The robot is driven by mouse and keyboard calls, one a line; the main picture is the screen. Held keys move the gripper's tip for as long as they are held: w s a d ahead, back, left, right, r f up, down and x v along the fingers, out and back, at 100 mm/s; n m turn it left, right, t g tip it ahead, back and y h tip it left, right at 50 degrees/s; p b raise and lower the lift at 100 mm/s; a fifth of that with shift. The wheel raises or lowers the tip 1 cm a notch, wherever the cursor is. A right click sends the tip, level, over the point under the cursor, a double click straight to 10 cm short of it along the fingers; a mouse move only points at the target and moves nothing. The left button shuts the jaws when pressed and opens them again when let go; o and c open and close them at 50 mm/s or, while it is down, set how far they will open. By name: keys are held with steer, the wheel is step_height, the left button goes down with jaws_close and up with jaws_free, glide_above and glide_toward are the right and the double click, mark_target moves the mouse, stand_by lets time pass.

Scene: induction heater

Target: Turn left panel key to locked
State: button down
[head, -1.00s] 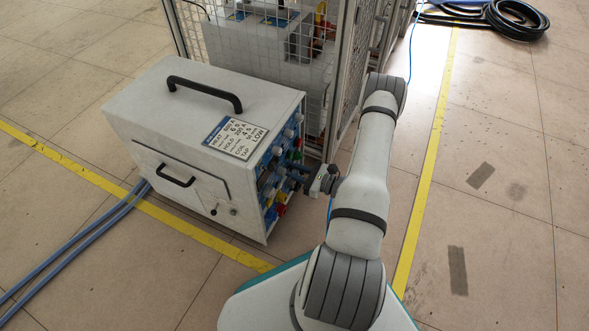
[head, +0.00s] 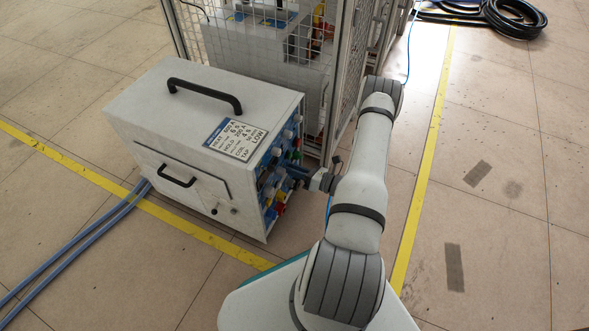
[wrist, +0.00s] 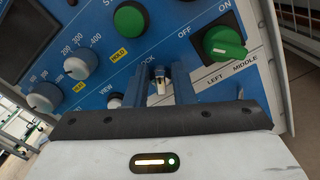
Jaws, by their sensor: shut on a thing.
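The panel key (wrist: 160,85) is a small pale, metallic piece on the blue panel face (wrist: 110,65), below a partly hidden label ending in "OCK". My gripper (wrist: 161,79) has its two dark fingers on either side of the key, shut on it. The fingers hide part of the key and label, so I cannot read the key's angle well. In the head view my gripper (head: 294,171) reaches the panel side of the white heater cabinet (head: 150,115) from the right. The key itself is hidden there.
A green knob (wrist: 224,42) marked OFF and ON sits right of my fingers. A green button (wrist: 130,20) and grey dials (wrist: 80,64) are on the left. A mesh cage (head: 340,90) stands close behind my gripper. Open floor lies to the right.

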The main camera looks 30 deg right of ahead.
steer(key=shift+w+d+r, duration=0.1)
steer(key=shift+d, duration=0.1)
steer(key=c, duration=1.6)
jaws_free()
steer(key=o, duration=0.4)
steer(key=shift+a, duration=0.1)
steer(key=shift+c, duration=0.2)
steer(key=p+v, duration=0.2)
steer(key=v, duration=0.5)
steer(key=shift+s+d, duration=0.25)
steer(key=shift+s, duration=0.1)
